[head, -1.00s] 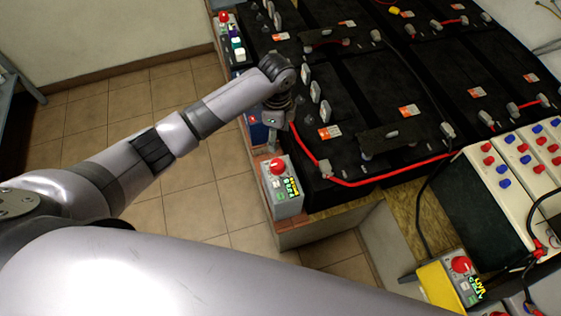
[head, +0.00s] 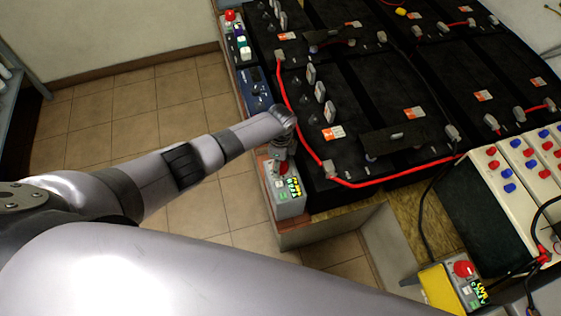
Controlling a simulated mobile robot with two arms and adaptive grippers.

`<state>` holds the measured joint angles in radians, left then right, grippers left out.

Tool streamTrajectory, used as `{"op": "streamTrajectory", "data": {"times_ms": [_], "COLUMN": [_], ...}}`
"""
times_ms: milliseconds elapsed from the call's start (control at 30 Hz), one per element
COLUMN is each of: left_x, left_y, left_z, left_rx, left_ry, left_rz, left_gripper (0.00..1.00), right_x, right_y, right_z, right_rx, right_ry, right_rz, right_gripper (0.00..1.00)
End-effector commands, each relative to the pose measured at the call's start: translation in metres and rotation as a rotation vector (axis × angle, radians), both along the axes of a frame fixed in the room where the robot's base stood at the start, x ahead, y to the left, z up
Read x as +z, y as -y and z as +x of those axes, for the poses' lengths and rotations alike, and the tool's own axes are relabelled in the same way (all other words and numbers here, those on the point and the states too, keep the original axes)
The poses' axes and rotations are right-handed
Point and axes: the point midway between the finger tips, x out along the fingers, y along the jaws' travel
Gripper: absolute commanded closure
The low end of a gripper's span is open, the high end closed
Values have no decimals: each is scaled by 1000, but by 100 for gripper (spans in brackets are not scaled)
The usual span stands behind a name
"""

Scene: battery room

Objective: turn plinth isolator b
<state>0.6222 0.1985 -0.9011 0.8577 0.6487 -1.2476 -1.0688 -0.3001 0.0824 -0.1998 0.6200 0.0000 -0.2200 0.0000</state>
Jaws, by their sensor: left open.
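A grey isolator box (head: 289,206) with a red rotary knob (head: 284,168) and bright yellow-green lettering sits on the near left corner of the battery plinth. I take it for plinth isolator b, but I cannot read its label. My left gripper (head: 282,158) points down right at the knob, its fingers open and partly covering it. I cannot tell whether they touch the knob. My right gripper is out of view.
Large black batteries (head: 390,100) with a red cable (head: 384,184) fill the plinth behind. A blue box (head: 256,88) and a button panel (head: 238,46) line its left edge. Another isolator (head: 472,287) with a red knob stands lower right. Tiled floor (head: 185,100) is clear.

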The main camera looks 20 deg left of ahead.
Motion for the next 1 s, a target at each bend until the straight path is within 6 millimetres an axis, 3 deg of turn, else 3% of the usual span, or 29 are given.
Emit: {"op": "streamTrajectory", "data": {"times_ms": [200,900,1000], "left_x": [0,0,0], "left_y": [0,0,0], "left_z": [0,0,0], "left_rx": [0,0,2], "left_ry": [1,0,-1], "left_rz": [0,0,0], "left_gripper": [42,89,89], "right_x": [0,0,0], "right_y": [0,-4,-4], "right_z": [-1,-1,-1], "right_rx": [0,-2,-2], "right_ry": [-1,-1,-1], "right_rz": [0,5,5], "right_gripper": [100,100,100]}}
